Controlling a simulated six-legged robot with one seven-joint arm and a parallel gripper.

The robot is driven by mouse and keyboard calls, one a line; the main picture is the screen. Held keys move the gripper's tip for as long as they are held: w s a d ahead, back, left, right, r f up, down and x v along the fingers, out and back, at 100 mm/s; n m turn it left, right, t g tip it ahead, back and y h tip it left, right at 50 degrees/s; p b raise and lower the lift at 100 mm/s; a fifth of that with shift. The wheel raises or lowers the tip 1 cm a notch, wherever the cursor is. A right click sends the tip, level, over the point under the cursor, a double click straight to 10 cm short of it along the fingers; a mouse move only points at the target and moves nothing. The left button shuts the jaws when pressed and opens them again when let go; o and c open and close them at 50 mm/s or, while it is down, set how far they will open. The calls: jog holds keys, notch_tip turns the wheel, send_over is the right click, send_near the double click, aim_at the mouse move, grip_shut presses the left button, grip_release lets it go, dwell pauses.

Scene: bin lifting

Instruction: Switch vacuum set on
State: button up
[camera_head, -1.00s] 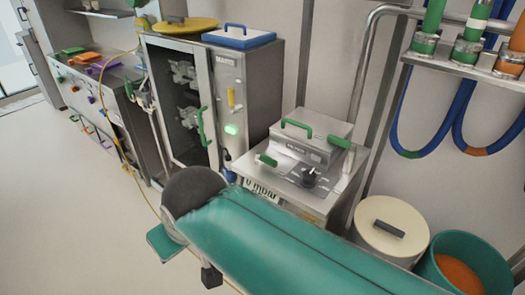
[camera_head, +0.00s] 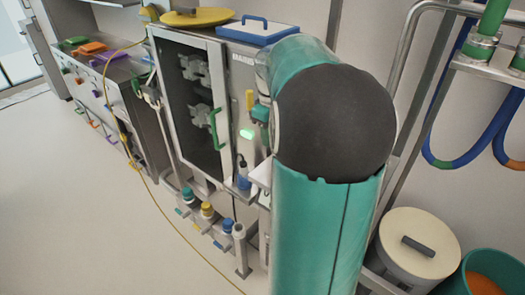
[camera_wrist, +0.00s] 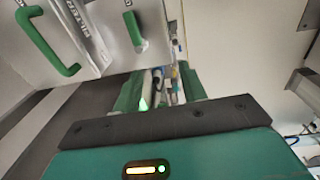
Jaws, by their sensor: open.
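The vacuum set is mostly hidden behind my arm in the head view; only a pale steel edge (camera_head: 262,174) shows left of the arm. In the wrist view, a steel box with a lettered front (camera_wrist: 85,25) fills the upper left. It has a large green handle (camera_wrist: 45,45) and a smaller green grip (camera_wrist: 133,28). The black knob and the mbar display cannot be made out. My gripper (camera_wrist: 161,90) is open, its two green fingers apart below and right of this box. No object is seen held between them; small coloured parts show in the gap beyond.
A steel cabinet with a glass door (camera_head: 190,100) stands left of my arm, with a lit green button (camera_head: 246,134). Several capped bottles (camera_head: 207,210) stand low beside it. A lidded drum (camera_head: 420,242) and a teal bucket (camera_head: 490,272) are at right.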

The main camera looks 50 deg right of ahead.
jog(key=s+d+f, duration=0.3)
jog(key=d, duration=0.4)
jog(key=shift+y, duration=0.4)
jog(key=f, duration=1.3)
jog(key=shift+w+d+f, duration=0.2)
jog(key=shift+f, duration=0.1)
jog(key=shift+c, duration=0.4)
grip_shut()
